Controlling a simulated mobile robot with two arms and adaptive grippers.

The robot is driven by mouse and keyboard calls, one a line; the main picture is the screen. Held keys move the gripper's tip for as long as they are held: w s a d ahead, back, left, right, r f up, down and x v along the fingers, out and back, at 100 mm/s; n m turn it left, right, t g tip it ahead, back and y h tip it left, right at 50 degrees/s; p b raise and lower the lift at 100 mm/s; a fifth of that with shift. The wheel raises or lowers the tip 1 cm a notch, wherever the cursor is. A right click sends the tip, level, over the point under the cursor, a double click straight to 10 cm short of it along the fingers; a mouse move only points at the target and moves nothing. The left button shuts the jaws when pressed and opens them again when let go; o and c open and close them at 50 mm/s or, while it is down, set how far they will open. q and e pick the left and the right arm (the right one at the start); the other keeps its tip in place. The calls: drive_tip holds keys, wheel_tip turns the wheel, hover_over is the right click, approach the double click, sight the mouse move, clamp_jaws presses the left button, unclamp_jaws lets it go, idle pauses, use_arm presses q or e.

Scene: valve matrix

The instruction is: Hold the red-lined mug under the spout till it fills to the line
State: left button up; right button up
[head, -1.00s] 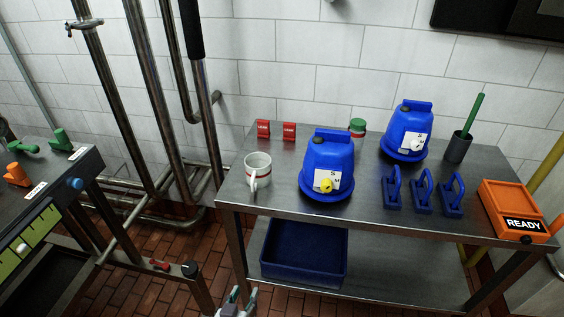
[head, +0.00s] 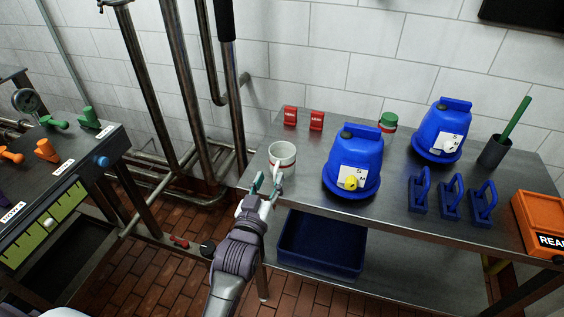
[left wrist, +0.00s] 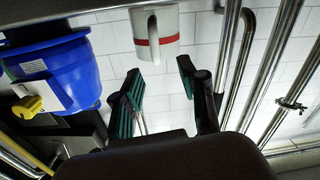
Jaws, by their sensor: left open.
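The white mug with a red line (head: 282,158) stands upright near the left end of the steel table. It also shows in the left wrist view (left wrist: 165,38), with its handle facing the camera. My left gripper (head: 267,184) is open and empty, just in front of the mug near the table's front edge; its fingers (left wrist: 160,85) show apart and short of the mug. A blue dispenser with a yellow spout (head: 352,165) stands to the right of the mug. A second blue dispenser (head: 443,132) with a pale spout stands farther right. My right gripper is not in view.
Two red blocks (head: 303,119) and a green-lidded jar (head: 388,122) stand behind. Several blue handled blocks (head: 450,200), a dark cup with a green handle (head: 493,152) and an orange box (head: 540,222) are right. A blue bin (head: 320,246) sits on the lower shelf.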

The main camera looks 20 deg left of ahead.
sight(275, 171)
use_arm(q)
drive_tip(key=w+p, duration=0.1)
drive_tip(key=w, duration=0.4)
drive_tip(key=shift+w+d+f, duration=0.1)
drive_tip(key=shift+d, duration=0.05)
drive_tip(key=shift+c, duration=0.3)
clamp_jaws()
